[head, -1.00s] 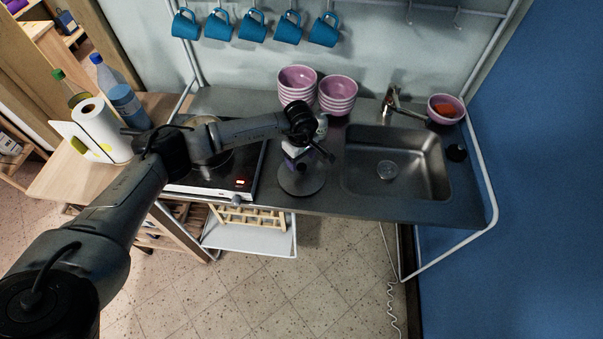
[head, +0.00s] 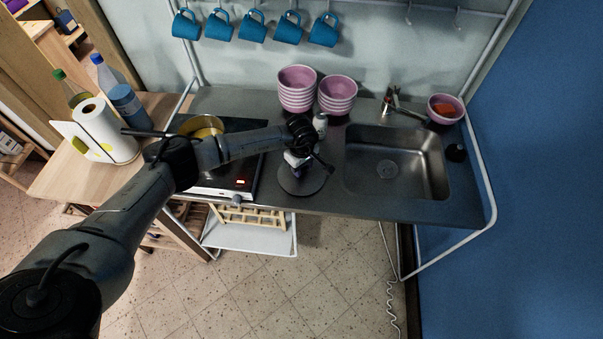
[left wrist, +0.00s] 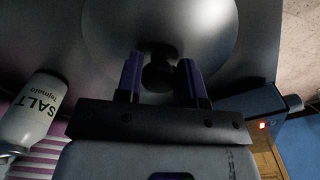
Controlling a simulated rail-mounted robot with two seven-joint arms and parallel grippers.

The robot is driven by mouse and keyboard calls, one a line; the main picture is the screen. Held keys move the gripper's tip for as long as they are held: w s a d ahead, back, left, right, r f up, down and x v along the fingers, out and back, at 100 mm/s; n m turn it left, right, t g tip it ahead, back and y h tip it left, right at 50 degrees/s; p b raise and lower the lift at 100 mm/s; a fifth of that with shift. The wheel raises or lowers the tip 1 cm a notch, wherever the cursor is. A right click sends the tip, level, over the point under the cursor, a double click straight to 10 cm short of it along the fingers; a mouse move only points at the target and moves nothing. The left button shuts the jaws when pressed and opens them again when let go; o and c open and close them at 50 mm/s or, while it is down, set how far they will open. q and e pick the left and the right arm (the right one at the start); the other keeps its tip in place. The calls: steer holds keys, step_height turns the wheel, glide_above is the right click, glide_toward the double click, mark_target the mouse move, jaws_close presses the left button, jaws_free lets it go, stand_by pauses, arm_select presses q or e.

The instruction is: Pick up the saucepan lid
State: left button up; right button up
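The saucepan lid (head: 312,184) is a round grey disc lying on the metal counter between the hob and the sink. In the left wrist view the lid (left wrist: 215,30) fills the upper middle, with its dark knob (left wrist: 158,74) in the centre. My left gripper (head: 297,160) is over the lid, partly hidden by its own wrist. In the wrist view the left gripper (left wrist: 160,80) is open, and the knob shows between its two fingers with gaps at both sides. I cannot tell how deep the knob sits between them. My right gripper is out of view.
A yellow-lined pan (head: 203,125) stands on the black hob (head: 246,160), partly behind my left arm. A white salt container (left wrist: 30,112) stands close to the gripper. Pink bowl stacks (head: 297,88) are behind it; the sink (head: 410,165) is to the right.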

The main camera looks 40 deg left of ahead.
arm_select(q)
steer(key=c, duration=0.5)
steer(key=shift+o, duration=0.2)
steer(key=shift+r, duration=0.1)
